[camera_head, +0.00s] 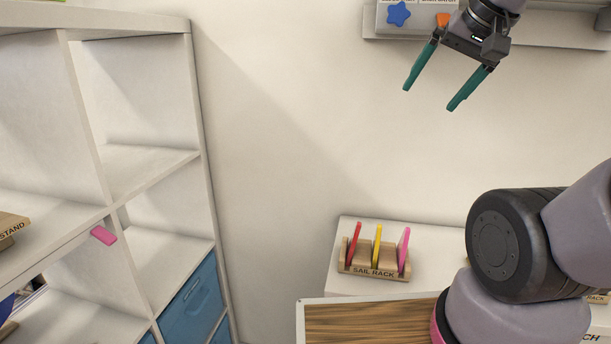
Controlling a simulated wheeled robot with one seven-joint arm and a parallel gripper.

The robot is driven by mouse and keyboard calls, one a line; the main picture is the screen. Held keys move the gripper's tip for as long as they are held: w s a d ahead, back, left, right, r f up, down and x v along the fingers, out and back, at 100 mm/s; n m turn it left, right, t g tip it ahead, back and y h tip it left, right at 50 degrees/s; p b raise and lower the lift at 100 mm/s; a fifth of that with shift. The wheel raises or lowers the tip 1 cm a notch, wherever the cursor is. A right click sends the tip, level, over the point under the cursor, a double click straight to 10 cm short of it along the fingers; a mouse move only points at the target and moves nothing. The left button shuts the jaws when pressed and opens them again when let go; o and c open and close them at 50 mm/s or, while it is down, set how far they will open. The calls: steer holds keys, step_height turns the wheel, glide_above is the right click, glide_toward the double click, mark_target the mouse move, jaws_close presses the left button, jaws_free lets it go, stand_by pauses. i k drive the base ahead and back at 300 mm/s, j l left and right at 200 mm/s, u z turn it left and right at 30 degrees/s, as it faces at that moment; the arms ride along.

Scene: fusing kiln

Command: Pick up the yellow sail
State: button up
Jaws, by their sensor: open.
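The yellow sail (377,244) stands upright in the middle of a wooden sail rack (372,271) on a white surface, low and right of centre. A red sail (354,243) stands to its left and a pink sail (404,250) to its right in the same rack. My gripper (432,96), with two teal fingers, is open and empty. It hangs high in the picture, above and to the right of the rack, well apart from the sails.
A white shelf unit (202,140) fills the left side, with a blue bin (192,302) low in it and a pink block (103,235) at a shelf edge. A wood-topped surface (370,322) lies in front of the rack. A wall ledge (560,39) holds a blue star (398,14).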

mark_target(376, 242)
steer(key=k+j+u, duration=0.1)
steer(key=k+u, duration=0.3)
steer(key=i+u, duration=0.15)
steer(key=u, duration=0.35)
steer(key=i+l+u, duration=0.1)
steer(key=u, duration=0.4)
steer(key=l+u, duration=0.2)
steer(key=u, duration=0.3)
steer(key=k+l+z, duration=0.1)
steer(key=k+z, duration=0.15)
steer(key=k, duration=0.35)
steer(key=j+z, duration=0.1)
steer(key=z, duration=0.3)
steer(key=i+j+z, duration=0.1)
steer(key=z, duration=0.3)
steer(key=j+z, duration=0.2)
steer(key=z, duration=0.2)
steer(key=j+z, duration=0.15)
steer(key=z, duration=0.25)
steer(key=i+j, duration=0.25)
steer(key=i, duration=0.2)
steer(key=k+u, duration=0.6)
